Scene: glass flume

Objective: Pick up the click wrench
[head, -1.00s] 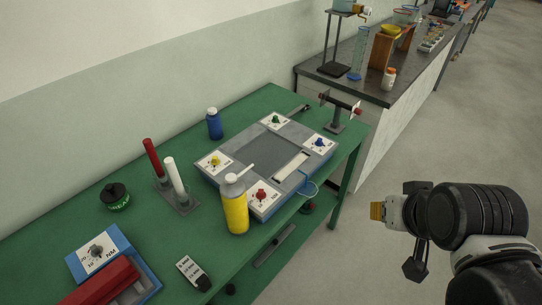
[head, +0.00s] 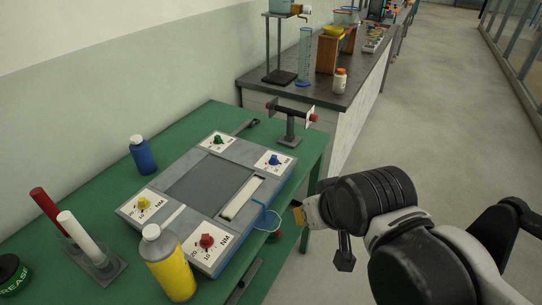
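I cannot tell for sure which thing is the click wrench. A dark, slim tool (head: 246,126) lies at the far edge of the green bench, behind the grey panel unit. A grey bar (head: 243,284) with a slot shows below the bench top, partly cut off by the frame. My gripper (head: 318,222) is in the air to the right of the bench, apart from both. One dark finger part hangs down and an orange-yellow piece shows at its left end. The view does not show whether the fingers are open or shut.
The green bench (head: 94,190) carries a grey panel unit (head: 207,181) with coloured knobs, a yellow bottle (head: 170,267), a blue bottle (head: 142,156), red and white tubes in a holder, and a post fixture (head: 291,120). A dark-topped counter (head: 310,97) stands behind. Floor right is clear.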

